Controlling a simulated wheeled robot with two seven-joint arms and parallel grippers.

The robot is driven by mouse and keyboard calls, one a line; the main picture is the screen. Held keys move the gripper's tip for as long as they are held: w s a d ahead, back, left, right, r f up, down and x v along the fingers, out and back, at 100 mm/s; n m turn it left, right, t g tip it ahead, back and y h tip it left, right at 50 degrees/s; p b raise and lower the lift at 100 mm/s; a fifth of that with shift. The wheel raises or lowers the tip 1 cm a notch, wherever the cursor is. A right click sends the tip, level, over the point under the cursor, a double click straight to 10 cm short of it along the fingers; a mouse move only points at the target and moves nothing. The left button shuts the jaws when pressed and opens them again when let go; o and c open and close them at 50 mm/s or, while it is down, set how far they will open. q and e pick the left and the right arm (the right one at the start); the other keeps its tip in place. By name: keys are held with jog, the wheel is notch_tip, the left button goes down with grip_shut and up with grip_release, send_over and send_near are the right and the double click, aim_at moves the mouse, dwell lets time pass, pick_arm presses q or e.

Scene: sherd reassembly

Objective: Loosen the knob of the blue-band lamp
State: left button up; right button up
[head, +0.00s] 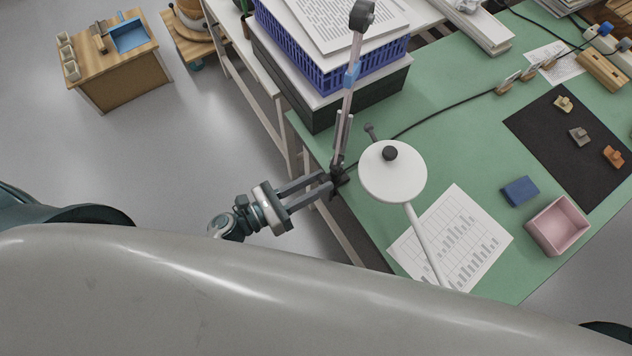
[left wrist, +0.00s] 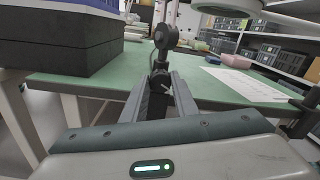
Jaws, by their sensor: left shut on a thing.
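The blue-band lamp (head: 346,105) stands at the table's near left edge. Its slim grey arm carries a blue band (head: 351,76) and rises to a dark joint at the top. Its dark base (head: 340,178) sits at the table edge. My left gripper (head: 328,184) reaches in from the left and is shut at this base. In the left wrist view its fingers (left wrist: 161,88) close around a dark part, which I take to be the knob (left wrist: 160,80); the fingers hide much of it. The lamp's arm (left wrist: 166,22) rises behind it. My right gripper is not in view.
A white round-shaded lamp (head: 392,172) stands just right of the base. Stacked boxes with a blue crate (head: 320,60) are behind. A chart sheet (head: 455,240), blue block (head: 520,191), pink box (head: 558,226) and dark mat (head: 555,140) lie on the green table (head: 450,130).

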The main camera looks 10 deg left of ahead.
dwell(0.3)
pick_arm(q)
jog(key=o, duration=1.1)
jog(key=shift+c, duration=0.2)
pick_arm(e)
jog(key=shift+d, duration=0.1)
pick_arm(q)
jog(key=shift+a, duration=0.1)
